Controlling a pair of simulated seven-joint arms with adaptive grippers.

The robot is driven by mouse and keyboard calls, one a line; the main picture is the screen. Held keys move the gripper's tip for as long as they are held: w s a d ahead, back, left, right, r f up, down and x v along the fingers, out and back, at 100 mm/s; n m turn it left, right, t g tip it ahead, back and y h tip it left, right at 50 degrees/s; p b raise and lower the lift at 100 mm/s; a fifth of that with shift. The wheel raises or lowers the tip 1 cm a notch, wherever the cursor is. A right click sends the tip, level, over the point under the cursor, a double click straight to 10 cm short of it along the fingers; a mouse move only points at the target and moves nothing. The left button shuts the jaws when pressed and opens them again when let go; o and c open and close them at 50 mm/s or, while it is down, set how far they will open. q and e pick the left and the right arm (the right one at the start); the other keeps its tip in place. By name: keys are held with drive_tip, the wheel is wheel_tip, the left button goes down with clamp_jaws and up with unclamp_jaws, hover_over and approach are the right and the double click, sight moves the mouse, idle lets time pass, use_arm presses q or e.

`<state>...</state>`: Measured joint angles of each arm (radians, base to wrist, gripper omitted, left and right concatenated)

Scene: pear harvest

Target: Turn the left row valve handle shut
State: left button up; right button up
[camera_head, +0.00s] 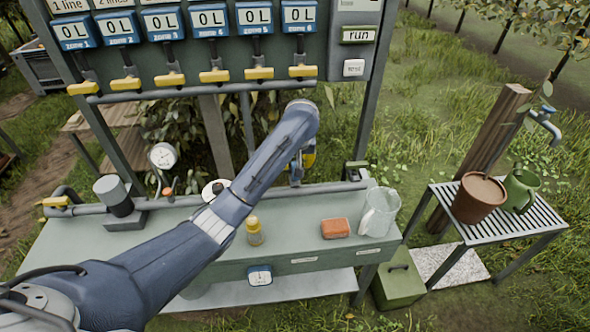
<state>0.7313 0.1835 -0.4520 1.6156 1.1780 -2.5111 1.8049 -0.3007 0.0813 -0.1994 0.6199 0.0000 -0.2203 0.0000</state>
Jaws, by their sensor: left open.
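A yellow valve handle (55,202) sits at the left end of the grey pipe along the back of the bench. Several more yellow handles (172,79) stand in a row under the zone meters, all lying crosswise. Which one is the left row valve handle is not labelled. My left arm reaches from the lower left across the bench. My left gripper (297,171) hangs below its wrist, open, above the bench's back edge and far right of the pipe-end handle. The wrist partly hides it, with a yellow part beside it. My right gripper is out of view.
On the bench (90,245) are a yellow-capped bottle (254,231), an orange block (335,228) and a clear jug (379,212). A pressure gauge (163,155) stands at the back left. A slatted stand (500,228) with a pot and green mug is at right.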

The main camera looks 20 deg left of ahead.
use_arm(q)
drive_tip(key=shift+x, duration=3.2)
clamp_jaws()
